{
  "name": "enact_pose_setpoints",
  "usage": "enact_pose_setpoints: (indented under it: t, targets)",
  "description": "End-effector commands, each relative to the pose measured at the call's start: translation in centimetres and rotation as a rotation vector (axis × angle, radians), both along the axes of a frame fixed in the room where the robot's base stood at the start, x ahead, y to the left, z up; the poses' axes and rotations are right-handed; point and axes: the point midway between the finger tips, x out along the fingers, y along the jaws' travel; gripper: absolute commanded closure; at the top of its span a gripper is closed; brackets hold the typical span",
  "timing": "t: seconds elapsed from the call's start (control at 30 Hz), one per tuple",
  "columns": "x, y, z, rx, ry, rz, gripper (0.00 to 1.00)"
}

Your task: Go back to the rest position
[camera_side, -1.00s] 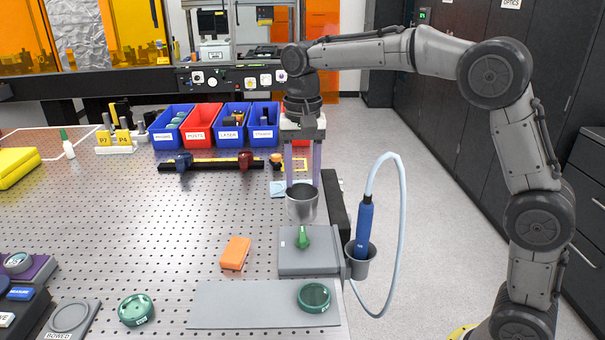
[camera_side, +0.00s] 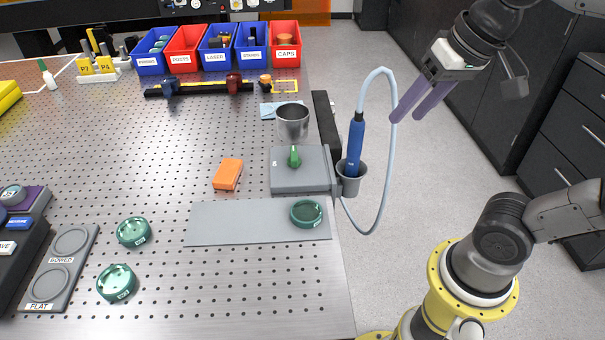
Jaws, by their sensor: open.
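My gripper (camera_side: 405,113) is at the upper right, raised in the air beyond the table's right edge. Its two purple fingers are apart with nothing between them, and they point down and to the left. The nearest thing to it in the picture is the pale hose of the blue handheld tool (camera_side: 356,145), which stands in a grey cup (camera_side: 351,181) at the table edge. I cannot tell how far the fingertips are from the hose in depth.
A metal beaker (camera_side: 292,122), a grey box with a green knob (camera_side: 297,175), an orange block (camera_side: 228,174) and green round pieces (camera_side: 134,232) are on the perforated table (camera_side: 200,315). Bins (camera_side: 216,45) line the back. Dark cabinets (camera_side: 545,110) stand right; floor between is clear.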

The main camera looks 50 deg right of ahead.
Motion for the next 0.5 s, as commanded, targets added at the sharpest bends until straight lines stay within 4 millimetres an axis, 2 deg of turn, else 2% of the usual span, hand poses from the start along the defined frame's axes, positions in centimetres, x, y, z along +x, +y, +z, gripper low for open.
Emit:
enact_pose_setpoints:
  t: [0.03, 0.1, 0.23, 0.3, 0.5]
  targets:
    - [-1.6, -0.1, -1.4, -0.024, -0.021, 0.049, 0.50]
    - [-3.0, -0.1, -3.2, -0.065, -0.044, 0.128, 0.50]
    - [-4.3, -0.1, -6.4, -0.133, -0.045, 0.269, 0.50]
    - [-4.1, -0.1, -7.0, -0.161, -0.049, 0.328, 0.50]
    - [-3.7, -0.1, -6.6, -0.186, -0.068, 0.371, 0.50]
